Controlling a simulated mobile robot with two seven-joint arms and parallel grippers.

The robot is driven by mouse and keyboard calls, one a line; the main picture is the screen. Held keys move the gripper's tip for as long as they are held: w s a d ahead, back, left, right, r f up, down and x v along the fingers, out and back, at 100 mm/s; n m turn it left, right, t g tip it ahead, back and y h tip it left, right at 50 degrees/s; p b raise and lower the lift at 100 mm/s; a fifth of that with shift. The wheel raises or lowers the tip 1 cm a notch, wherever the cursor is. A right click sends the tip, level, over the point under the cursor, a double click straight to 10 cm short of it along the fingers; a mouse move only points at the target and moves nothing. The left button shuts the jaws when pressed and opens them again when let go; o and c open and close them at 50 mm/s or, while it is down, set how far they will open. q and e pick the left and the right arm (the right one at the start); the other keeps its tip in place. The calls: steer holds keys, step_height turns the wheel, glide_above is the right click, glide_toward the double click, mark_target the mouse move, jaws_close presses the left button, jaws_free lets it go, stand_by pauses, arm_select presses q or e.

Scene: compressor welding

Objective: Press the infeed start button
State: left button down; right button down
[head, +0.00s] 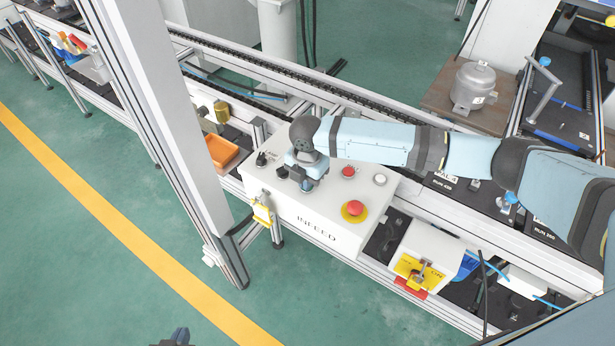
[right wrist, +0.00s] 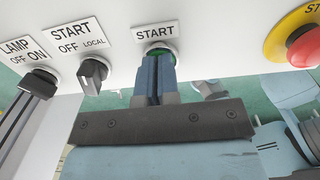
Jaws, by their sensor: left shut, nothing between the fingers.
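The white INFEED control box (head: 290,215) sits at the line's edge in the head view. The green START button (right wrist: 162,50) shows in the right wrist view under a START label (right wrist: 155,30). My right gripper (right wrist: 157,60) is shut and empty, its fingertips right at the green button and covering part of it. Whether they touch or press it, I cannot tell. In the head view my right gripper (head: 307,186) points down over the box and hides the green button. My left gripper (head: 178,337) is shut at the bottom edge, over the floor and away from the box.
Left of the START button are a START/OFF/LOCAL switch (right wrist: 93,72) and a LAMP switch (right wrist: 40,82). A red emergency stop (head: 354,209) on yellow, a red button (head: 348,171) and a white button (head: 380,179) share the box. A grey post (head: 165,130) stands left.

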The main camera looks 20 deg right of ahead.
steer(key=shift+s+f, duration=0.4)
steer(key=shift+f, duration=0.15)
steer(key=shift+d+f, duration=0.1)
steer(key=shift+f, duration=0.1)
steer(key=r+p, duration=0.1)
steer(key=r, duration=0.1)
steer(key=r+p, duration=0.4)
steer(key=shift+w, duration=0.35)
step_height(320, 180, up, 9)
steer(key=b, duration=0.2)
steer(key=shift+r, duration=0.2)
